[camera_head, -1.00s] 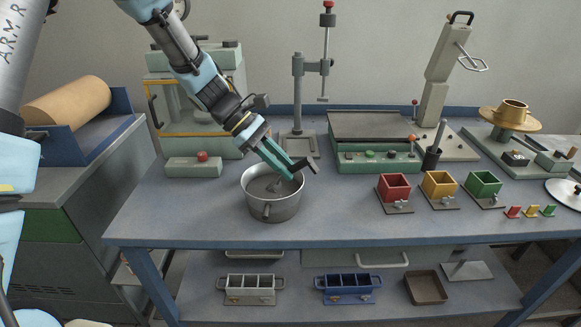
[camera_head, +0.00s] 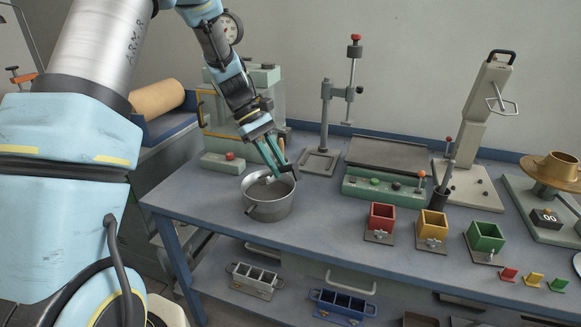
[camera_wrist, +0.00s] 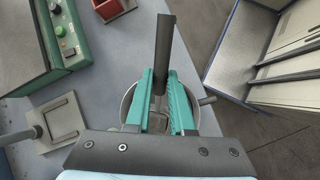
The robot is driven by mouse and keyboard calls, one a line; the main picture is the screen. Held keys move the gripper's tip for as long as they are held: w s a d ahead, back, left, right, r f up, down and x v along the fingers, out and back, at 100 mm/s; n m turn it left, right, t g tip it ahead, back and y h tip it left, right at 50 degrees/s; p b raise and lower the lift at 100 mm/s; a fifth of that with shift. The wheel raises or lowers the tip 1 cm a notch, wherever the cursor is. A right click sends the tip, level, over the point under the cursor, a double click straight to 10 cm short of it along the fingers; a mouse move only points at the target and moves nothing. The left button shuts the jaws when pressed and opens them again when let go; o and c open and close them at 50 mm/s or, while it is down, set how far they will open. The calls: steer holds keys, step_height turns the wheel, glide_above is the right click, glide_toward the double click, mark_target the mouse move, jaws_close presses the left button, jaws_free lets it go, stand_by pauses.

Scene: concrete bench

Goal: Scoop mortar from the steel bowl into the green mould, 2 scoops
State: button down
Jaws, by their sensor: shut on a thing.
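The steel bowl (camera_head: 268,210) stands on the bench at centre left; its rim also shows behind my fingers in the wrist view (camera_wrist: 211,123). My gripper (camera_head: 273,160) points down over the bowl with its teal fingers. It is shut on a scoop with a dark handle (camera_wrist: 165,45). The scoop's lower end is at the bowl's mouth; I cannot tell whether it holds mortar. Grey mortar in the bowl is hard to make out. The green mould (camera_head: 486,237) stands to the right on a small dark base, apart from the gripper.
A red mould (camera_head: 381,218) and a yellow mould (camera_head: 432,226) stand between the bowl and the green mould. A green-grey device (camera_head: 383,185) lies behind them. A stand (camera_head: 323,130) rises behind the bowl. Small coloured pieces (camera_head: 533,280) lie at the front right.

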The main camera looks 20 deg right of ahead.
steer(key=shift+s+d+r+t+y+b, duration=0.2)
steer(key=shift+s+t+b, duration=0.15)
steer(key=shift+t+b, duration=0.15)
steer(key=shift+s+d+r+t+y+b, duration=0.1)
steer(key=shift+s+r+t+b, duration=0.05)
steer(key=shift+s+t+b, duration=0.3)
steer(key=shift+s+r+m+t+y, duration=0.2)
steer(key=shift+s+r+t, duration=0.15)
steer(key=shift+t, duration=0.4)
steer(key=shift+s+r+m+t+y, duration=0.1)
steer(key=shift+s+r+t+y, duration=0.15)
steer(key=shift+t, duration=0.45)
steer(key=shift+w, duration=0.1)
steer(key=shift+d, duration=0.1)
